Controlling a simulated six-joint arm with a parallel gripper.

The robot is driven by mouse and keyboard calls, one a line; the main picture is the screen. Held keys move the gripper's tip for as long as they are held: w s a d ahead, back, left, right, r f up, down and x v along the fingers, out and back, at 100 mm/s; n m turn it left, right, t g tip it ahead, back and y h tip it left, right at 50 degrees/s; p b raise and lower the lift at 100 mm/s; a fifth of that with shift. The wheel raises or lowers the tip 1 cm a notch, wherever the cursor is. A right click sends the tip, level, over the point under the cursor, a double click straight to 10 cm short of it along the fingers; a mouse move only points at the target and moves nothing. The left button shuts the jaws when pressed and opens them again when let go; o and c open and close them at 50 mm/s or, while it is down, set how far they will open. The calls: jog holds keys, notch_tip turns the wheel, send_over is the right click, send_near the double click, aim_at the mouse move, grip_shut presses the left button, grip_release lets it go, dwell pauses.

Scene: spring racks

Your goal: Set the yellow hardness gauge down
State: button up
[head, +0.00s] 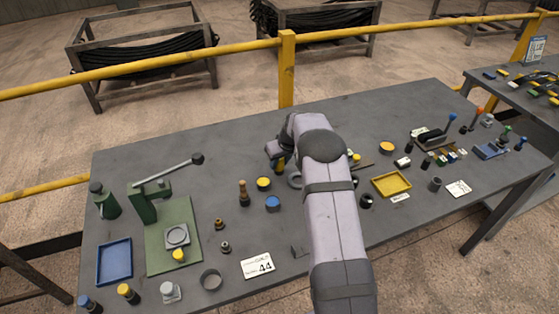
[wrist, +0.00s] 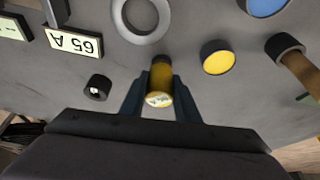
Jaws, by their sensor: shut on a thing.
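The yellow hardness gauge (wrist: 160,88) is a short yellow cylinder with a pale round face towards the wrist camera and a dark far end. My gripper (wrist: 160,100) is shut on it, one dark finger on each side. In the head view my gripper (head: 276,152) is over the middle of the grey table, and a bit of the yellow gauge (head: 281,163) shows below it, partly hidden by my arm. I cannot tell whether the gauge touches the table.
A grey ring (wrist: 141,14), a yellow-topped tin (wrist: 217,57) and a blue-topped tin (head: 273,203) stand close to the gauge. A small black cylinder (wrist: 97,87) and a "65 A" card (wrist: 75,42) lie left in the wrist view. A green press (head: 142,203) stands at the table's left.

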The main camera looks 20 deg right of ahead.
jog(key=shift+f, duration=0.1)
jog(key=shift+f, duration=0.15)
jog(key=o, duration=1.1)
jog(key=shift+s+r, duration=0.15)
jog(key=shift+r, duration=0.6)
jog(key=b+v, duration=0.3)
jog(key=v, duration=0.8)
